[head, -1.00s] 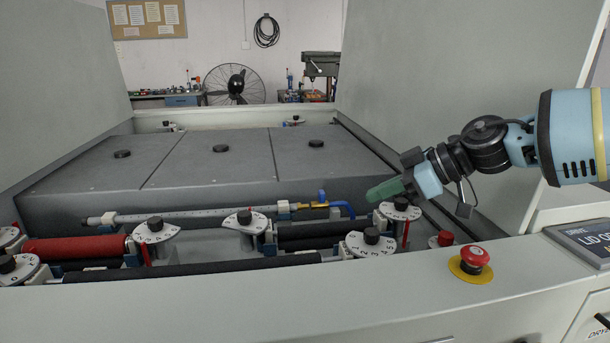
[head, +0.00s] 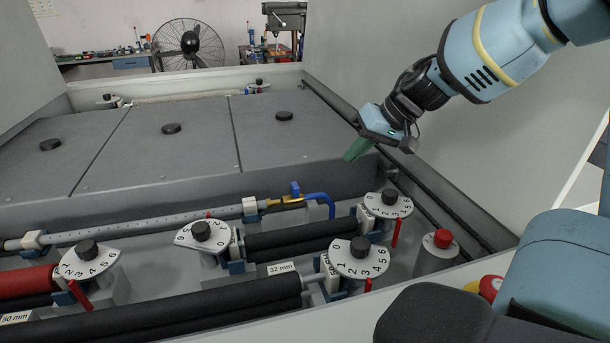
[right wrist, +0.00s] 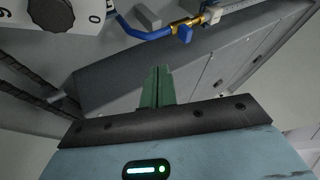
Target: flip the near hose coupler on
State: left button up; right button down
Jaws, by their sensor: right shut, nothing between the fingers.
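A hose coupler (head: 285,202) with a brass body, a small blue lever (head: 295,188) and a blue hose (head: 327,200) sits at the right end of a grey spray tube. The lever sticks up. The coupler also shows at the top of the right wrist view (right wrist: 185,28). My right gripper (head: 355,149) has green fingers, shut and empty. It hangs above the right end of the grey covers, behind and right of the coupler, apart from it. Its fingers show pressed together in the right wrist view (right wrist: 157,85). My left gripper is not in view.
Numbered dials with black knobs, such as the right rear one (head: 389,203), and black rollers (head: 300,239) lie in front of and beside the coupler. Grey covers (head: 180,155) lie behind it. A red button (head: 443,238) stands at right. The machine's side wall rises at right.

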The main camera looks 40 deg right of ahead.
aim_at(297, 194)
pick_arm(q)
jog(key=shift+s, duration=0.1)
pick_arm(e)
jog(key=shift+s+a+r, duration=0.1)
jog(key=shift+s, duration=0.05)
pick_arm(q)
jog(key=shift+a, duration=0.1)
